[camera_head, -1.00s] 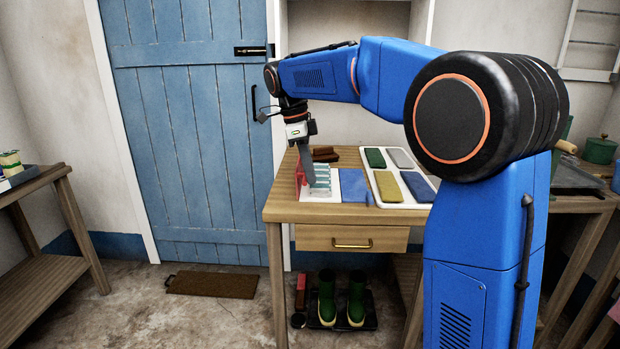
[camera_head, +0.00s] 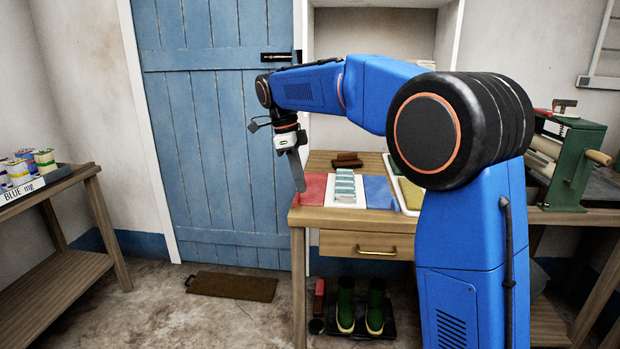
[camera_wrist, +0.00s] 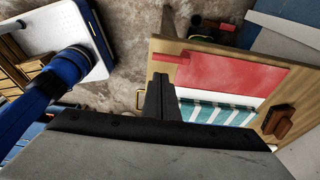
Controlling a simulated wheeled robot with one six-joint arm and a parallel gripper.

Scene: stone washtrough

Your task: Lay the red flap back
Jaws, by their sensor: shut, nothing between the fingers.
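The red flap (camera_head: 312,190) lies out flat on the wooden table, left of a white panel (camera_head: 345,203). A teal-and-white striped item (camera_head: 344,184) lies on that panel, and a blue flap (camera_head: 379,191) lies on its right. In the wrist view the red flap (camera_wrist: 235,75) is spread on the tabletop beside the striped item (camera_wrist: 220,112), with a small red tab at one end. My gripper (camera_head: 299,188) is shut and empty, pointing down at the table's left end by the red flap. Its fingers (camera_wrist: 160,80) show closed in the wrist view. I cannot tell whether they touch the flap.
A white tray (camera_head: 405,205) with coloured pads is right of the blue flap, partly behind my arm. Brown blocks (camera_head: 347,160) lie at the table's back. A green-framed machine (camera_head: 566,160) stands at the right. A side bench (camera_head: 65,262) with tins is at the left.

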